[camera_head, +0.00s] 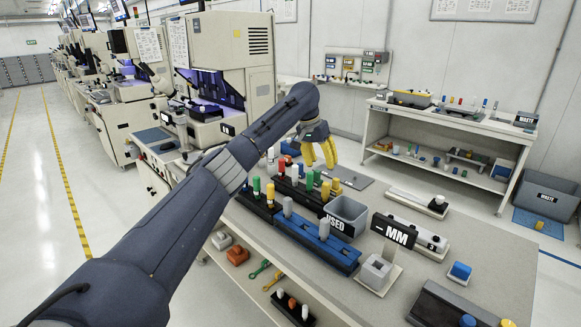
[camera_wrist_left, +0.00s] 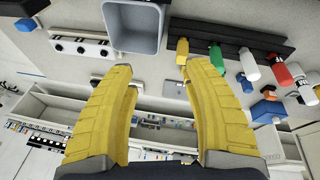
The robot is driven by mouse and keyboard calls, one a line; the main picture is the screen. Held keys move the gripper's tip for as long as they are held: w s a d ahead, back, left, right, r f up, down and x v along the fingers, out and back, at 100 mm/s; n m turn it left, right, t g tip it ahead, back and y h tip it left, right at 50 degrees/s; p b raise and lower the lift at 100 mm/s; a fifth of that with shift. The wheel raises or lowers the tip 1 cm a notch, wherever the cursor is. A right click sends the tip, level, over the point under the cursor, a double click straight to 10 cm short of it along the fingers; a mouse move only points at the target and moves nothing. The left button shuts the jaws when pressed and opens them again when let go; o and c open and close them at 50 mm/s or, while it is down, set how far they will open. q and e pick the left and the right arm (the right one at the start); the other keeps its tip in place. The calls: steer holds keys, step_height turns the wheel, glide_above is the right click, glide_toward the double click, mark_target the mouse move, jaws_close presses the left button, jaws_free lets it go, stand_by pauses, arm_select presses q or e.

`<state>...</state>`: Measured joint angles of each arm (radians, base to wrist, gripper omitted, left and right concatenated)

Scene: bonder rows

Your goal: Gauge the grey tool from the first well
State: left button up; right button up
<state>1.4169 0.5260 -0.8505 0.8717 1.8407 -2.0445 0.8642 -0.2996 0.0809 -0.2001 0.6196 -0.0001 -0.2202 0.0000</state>
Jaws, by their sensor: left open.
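The blue rack (camera_head: 334,262) on the bench holds a grey tool (camera_head: 287,206) at its left end and another grey tool (camera_head: 324,228) farther right, both upright. A black display marked MM (camera_head: 394,231) stands to the right, behind a small pale block with a square top (camera_head: 377,272). My left gripper (camera_head: 324,153) has yellow fingers and hovers above the back of the bench, beyond the racks. In the left wrist view its fingers (camera_wrist_left: 157,70) are apart with nothing between them. My right gripper is not in view.

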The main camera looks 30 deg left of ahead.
mark_target(288, 207)
arm_select(q)
steer(key=s+a+f+m+g+y, duration=0.1)
steer(key=s+a+m+g+y, duration=0.15)
steer(key=s+a, duration=0.55)
steer(key=shift+g, duration=0.25)
steer(key=shift+w+a+f, duration=0.1)
steer(key=shift+a+f, duration=0.05)
steer(key=shift+f, duration=2.75)
steer(key=shift+w+a+f, duration=0.15)
steer(key=shift+a+f, duration=0.05)
steer(key=shift+f, duration=2.7)
steer(key=shift+w+a+f, duration=0.1)
steer(key=shift+a+f, duration=0.05)
steer(key=shift+f, duration=2.75)
jaws_close()
steer(key=shift+r, duration=4.05)
